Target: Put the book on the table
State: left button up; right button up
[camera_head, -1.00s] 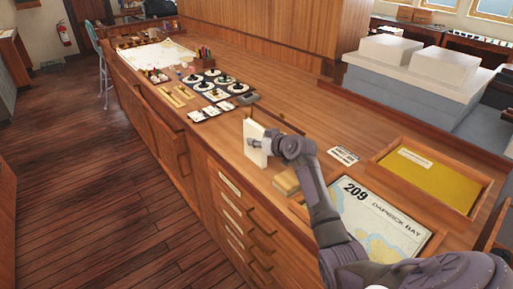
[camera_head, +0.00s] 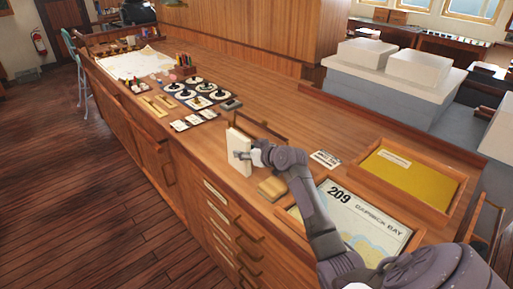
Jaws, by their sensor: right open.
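The book (camera_head: 238,143), white or cream, stands upright near the front edge of the long wooden table (camera_head: 310,122). My right gripper (camera_head: 244,156) is open at the book's right side, with a fingertip showing against its lower face. The other finger is too small or hidden to make out, and I cannot tell whether the gripper touches the book. My left gripper is not in view.
A thin brown frame (camera_head: 264,126) stands behind the book. A small tan block (camera_head: 271,188), a chart marked 209 (camera_head: 350,222) and a yellow-bottomed tray (camera_head: 412,182) lie to the right. Dials (camera_head: 200,93) lie farther back. Bare tabletop lies behind the frame.

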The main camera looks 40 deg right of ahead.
jog(key=p+v, duration=0.4)
jog(key=v, duration=0.4)
jog(key=shift+s+r, duration=0.25)
jog(key=shift+s, duration=0.1)
jog(key=shift+f, duration=0.1)
